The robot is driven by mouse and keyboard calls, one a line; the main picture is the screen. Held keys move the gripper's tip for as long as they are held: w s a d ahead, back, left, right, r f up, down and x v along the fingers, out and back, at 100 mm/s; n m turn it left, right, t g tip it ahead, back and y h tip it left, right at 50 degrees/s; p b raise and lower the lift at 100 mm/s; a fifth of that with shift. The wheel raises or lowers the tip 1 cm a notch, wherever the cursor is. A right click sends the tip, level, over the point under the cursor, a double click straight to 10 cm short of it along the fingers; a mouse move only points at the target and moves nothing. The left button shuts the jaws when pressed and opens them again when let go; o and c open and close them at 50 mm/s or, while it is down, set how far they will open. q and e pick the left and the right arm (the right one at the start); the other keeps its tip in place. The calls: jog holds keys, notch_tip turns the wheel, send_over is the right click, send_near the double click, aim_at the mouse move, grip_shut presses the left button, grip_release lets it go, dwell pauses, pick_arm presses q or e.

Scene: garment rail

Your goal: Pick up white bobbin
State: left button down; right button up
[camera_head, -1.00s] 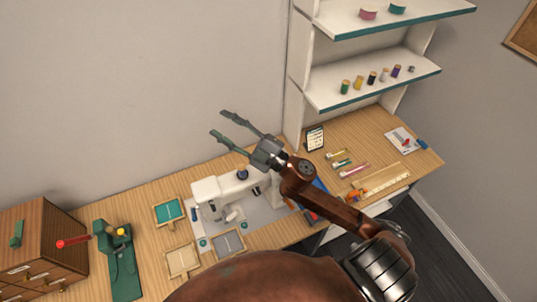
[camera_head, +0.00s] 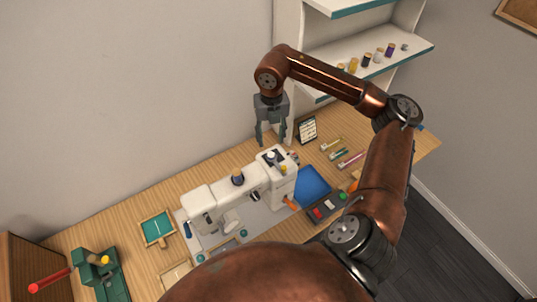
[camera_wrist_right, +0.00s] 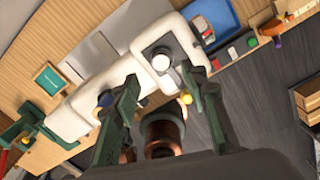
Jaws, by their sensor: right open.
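A white sewing machine (camera_head: 205,199) stands on the wooden table. A small white bobbin (camera_head: 271,155) sits on top of its right end, and it also shows in the right wrist view (camera_wrist_right: 161,62) on a dark round base. My right gripper (camera_head: 271,138) is open and empty, fingers pointing down, above and behind that end of the machine in the head view. In the right wrist view the bobbin lies between the two spread green fingers (camera_wrist_right: 165,76), apart from both. My left gripper is not in view.
A dark blue spool (camera_head: 238,178) stands on the machine and a yellow piece (camera_head: 283,169) is close to the bobbin. A blue tray (camera_head: 312,186) lies right of the machine. A shelf (camera_head: 375,70) with several spools rises behind my right arm.

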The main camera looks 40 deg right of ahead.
aim_at(271, 154)
notch_tip(271, 154, down, 8)
jog(key=shift+s+r+p, duration=0.1)
jog(key=shift+r+p, duration=0.15)
jog(key=shift+p, duration=0.6)
jog(key=shift+a, duration=0.1)
jog(key=shift+c, duration=0.3)
jog(key=c, duration=0.8)
jog(key=shift+r, duration=0.15)
